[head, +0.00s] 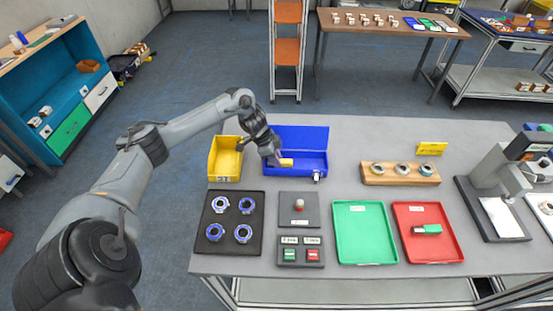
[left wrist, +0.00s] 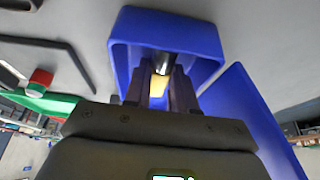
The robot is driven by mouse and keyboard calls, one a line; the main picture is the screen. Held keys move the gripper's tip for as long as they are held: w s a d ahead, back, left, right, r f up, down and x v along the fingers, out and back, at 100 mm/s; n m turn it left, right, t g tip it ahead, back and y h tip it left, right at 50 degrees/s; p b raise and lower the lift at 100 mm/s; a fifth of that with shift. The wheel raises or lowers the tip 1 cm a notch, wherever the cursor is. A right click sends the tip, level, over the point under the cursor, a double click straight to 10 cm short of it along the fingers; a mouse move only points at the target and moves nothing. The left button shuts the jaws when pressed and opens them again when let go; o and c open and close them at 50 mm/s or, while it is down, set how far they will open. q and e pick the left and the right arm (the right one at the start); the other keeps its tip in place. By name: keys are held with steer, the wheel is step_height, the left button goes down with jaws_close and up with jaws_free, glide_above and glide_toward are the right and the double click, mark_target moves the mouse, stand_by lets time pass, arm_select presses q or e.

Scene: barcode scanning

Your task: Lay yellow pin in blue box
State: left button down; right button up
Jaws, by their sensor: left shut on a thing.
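The blue box (head: 322,160) stands near the back of the grey table, with a blue panel (head: 300,137) raised behind its open front part. My left gripper (head: 280,161) reaches down at the left part of the box. It is shut on the yellow pin (head: 287,162). In the left wrist view the pin (left wrist: 158,86) shows between the two dark fingers (left wrist: 160,88), with the blue box wall (left wrist: 205,38) around them. I cannot tell whether the pin touches the box floor. My right gripper is not in view.
A yellow bin (head: 225,160) stands just left of the box. In front are a black tray (head: 231,223) with blue rings, a button panel (head: 300,252), a green tray (head: 365,232) and a red tray (head: 427,232). A wooden block (head: 400,175) with rings stands to the right.

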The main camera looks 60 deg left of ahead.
arm_select(q)
steer(key=shift+f, duration=0.3)
steer(key=c, duration=0.9)
jaws_free()
steer(key=shift+c, duration=0.2)
steer(key=shift+r, duration=0.5)
steer(key=v, duration=1.1)
steer(key=shift+r+p, duration=0.3)
steer(key=shift+p, duration=0.05)
steer(key=shift+s+a, duration=0.1)
steer(key=shift+a, duration=0.05)
